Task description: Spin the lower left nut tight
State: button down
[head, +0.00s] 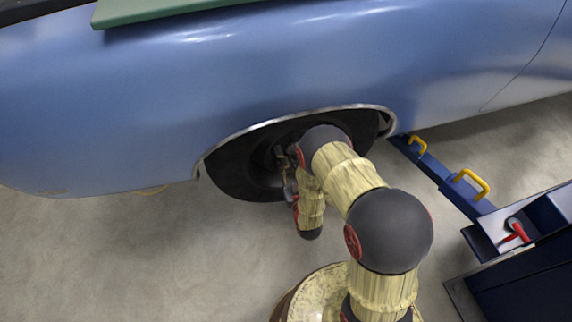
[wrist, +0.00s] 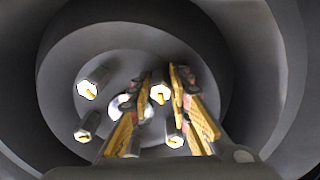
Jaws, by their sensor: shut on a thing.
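Inside the wheel arch in the head view, my gripper (head: 281,160) reaches toward a dark hub, partly hidden by my arm. In the wrist view my gripper (wrist: 162,75) has its two fingers on either side of the nut at upper right (wrist: 160,92), and is shut on it. Other nuts show at upper left (wrist: 88,90), lower left (wrist: 86,130) and lower right (wrist: 174,138) in that view. Each has a bright face with a yellowish centre. Whether the gripped nut is the task's lower left one, I cannot tell from the camera's roll.
A bright round hub centre (wrist: 128,105) sits among the nuts, partly behind the left finger. The blue car body (head: 240,75) overhangs the arch rim (head: 290,112). A blue jack with yellow handles (head: 455,195) and a dark cabinet (head: 525,270) stand at right. Floor at left is clear.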

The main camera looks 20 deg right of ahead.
jog(key=m, duration=0.2)
jog(key=m+b, duration=0.1)
jog(key=m, duration=0.2)
jog(key=shift+s+f+m, duration=0.1)
jog(key=shift+f+m, duration=0.1)
jog(key=shift+m, duration=0.1)
jog(key=shift+m+b, duration=0.45)
jog(key=shift+m, duration=1.75)
jog(key=shift+a, duration=0.1)
jog(key=c, duration=2)
grip_release()
jog(key=o, duration=0.4)
jog(key=shift+r, duration=0.15)
jog(key=shift+c, duration=0.2)
jog(key=s, duration=1.2)
